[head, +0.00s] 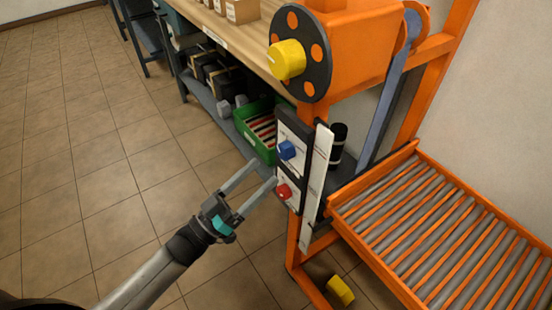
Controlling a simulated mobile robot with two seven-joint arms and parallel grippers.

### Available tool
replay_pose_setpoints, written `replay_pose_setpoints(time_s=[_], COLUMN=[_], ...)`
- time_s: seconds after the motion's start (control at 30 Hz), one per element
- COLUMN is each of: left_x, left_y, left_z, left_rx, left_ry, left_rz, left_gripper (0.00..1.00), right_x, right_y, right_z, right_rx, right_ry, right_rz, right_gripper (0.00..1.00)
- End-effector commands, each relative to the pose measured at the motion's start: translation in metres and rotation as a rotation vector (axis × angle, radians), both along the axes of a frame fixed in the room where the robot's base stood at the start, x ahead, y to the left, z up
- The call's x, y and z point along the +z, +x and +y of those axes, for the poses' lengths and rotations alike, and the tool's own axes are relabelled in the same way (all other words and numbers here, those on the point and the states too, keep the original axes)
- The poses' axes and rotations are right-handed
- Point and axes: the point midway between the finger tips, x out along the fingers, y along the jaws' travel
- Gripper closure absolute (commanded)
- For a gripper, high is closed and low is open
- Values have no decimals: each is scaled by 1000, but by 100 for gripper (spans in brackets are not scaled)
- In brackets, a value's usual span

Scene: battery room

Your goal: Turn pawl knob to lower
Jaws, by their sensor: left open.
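A narrow control panel (291,160) on the orange post carries a blue knob (287,150) above a red knob (284,191). Above it, a yellow knob (287,59) sits at the centre of a black disc (311,83) with orange dots. I cannot tell from any readable label which one is the pawl knob. My left gripper (265,172) is open and empty, its two fingers pointing at the panel. Its lower fingertip appears close to the red knob; I cannot tell if they touch. My right gripper is not in view.
An orange-framed roller conveyor (450,232) extends at the right. A workbench (229,39) with boxes stands behind, with a green crate (253,141) on its lower shelf. A yellow block (340,290) is low by the frame's foot. The tiled floor (70,150) at left is clear.

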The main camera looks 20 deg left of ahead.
Motion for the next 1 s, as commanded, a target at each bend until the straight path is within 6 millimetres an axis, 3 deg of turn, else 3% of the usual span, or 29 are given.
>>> replay_pose_setpoints(time_s=[0.1,0.3,0.7,1.0], left_x=[9,18,21,20], left_y=[19,38,44,44], left_z=[-12,-24,-28,-28], left_rx=[-1,0,0,0], left_ry=[-2,-1,0,0], left_rz=[-4,0,2,2], left_gripper=[21,21,21,55], right_x=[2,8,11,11], right_y=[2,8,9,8], right_z=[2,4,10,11], right_rx=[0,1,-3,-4], right_ry=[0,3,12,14], right_rz=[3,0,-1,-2], right_gripper=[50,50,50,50])
